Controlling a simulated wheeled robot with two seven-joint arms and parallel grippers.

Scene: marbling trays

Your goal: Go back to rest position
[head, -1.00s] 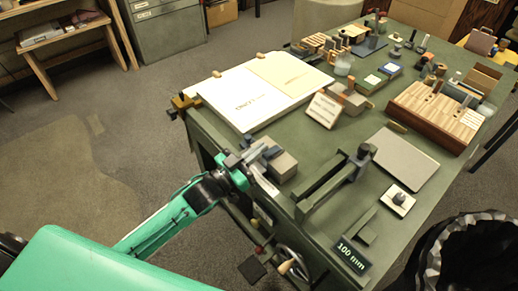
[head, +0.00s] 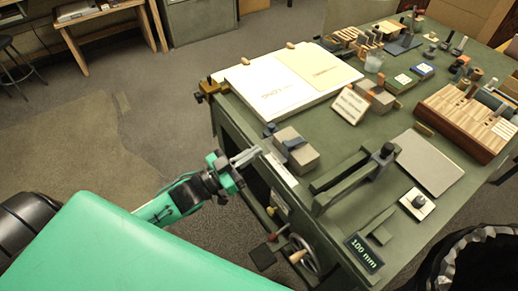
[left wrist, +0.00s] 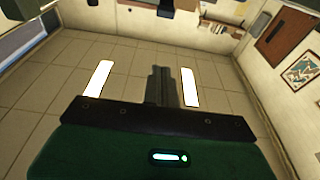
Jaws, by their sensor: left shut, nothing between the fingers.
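My left gripper (head: 248,157) is in the head view, just off the left edge of the green workbench (head: 340,160). Its fingers are together and hold nothing. In the left wrist view the closed fingers (left wrist: 160,84) point at a tiled surface with lights, with walls and furniture upside down around it. A grey block with a blue piece (head: 294,150) sits on the bench, right of the gripper and apart from it. My right gripper does not show in either view.
The bench holds a white board (head: 288,85), a small sign (head: 350,106), a wooden rack (head: 470,118) and a 100 mm marker (head: 363,253). A handwheel (head: 304,256) sticks out at the bench's front. The floor (head: 130,140) left of the bench is clear. A dark bin (head: 480,262) stands at lower right.

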